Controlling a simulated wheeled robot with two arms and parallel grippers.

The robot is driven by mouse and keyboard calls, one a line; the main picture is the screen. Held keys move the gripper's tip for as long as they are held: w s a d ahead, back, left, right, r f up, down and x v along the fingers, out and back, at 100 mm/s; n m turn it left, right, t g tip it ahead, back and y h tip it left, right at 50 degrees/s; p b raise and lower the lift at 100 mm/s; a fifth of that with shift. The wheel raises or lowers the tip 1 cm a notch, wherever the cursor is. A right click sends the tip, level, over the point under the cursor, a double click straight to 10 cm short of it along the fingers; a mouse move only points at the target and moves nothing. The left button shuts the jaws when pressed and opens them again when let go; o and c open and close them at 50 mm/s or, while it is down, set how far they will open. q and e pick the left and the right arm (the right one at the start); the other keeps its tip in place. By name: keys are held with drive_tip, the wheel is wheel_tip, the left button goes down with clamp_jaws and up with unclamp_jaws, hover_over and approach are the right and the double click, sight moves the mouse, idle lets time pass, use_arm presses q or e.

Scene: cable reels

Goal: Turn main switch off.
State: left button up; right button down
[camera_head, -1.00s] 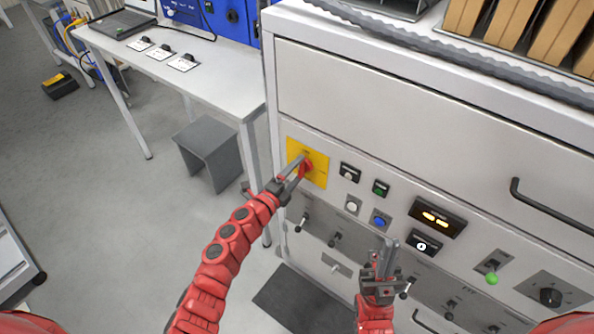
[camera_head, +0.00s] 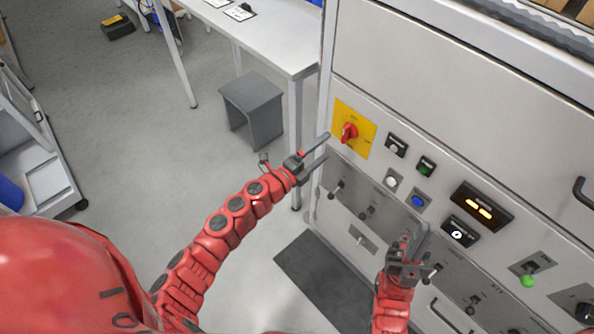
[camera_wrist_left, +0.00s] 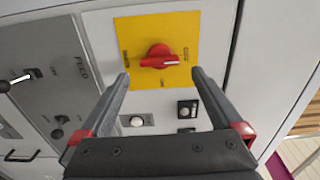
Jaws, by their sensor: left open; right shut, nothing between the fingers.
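The main switch is a red rotary knob (camera_head: 348,132) on a yellow plate (camera_head: 366,128) at the upper left of the cabinet front. My left gripper (camera_head: 321,157) is open and empty, apart from the knob, just below and left of it in the head view. In the left wrist view the knob (camera_wrist_left: 158,57) shows beyond and between the two open fingers (camera_wrist_left: 160,85), with its handle lying roughly crosswise in that picture. The plate's lettering is too small to read. My right gripper (camera_head: 414,240) is shut and empty in front of the lower panel.
Small levers (camera_head: 338,187) stick out below. A table (camera_head: 285,50) and grey stool (camera_head: 252,108) stand left; floor between is clear.

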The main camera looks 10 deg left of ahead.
use_arm(q)
drive_tip(key=b+v, duration=0.2)
drive_tip(key=v, duration=0.7)
drive_tip(key=shift+s+a, duration=0.15)
drive_tip(key=shift+s, duration=0.15)
drive_tip(key=shift+f, duration=0.1)
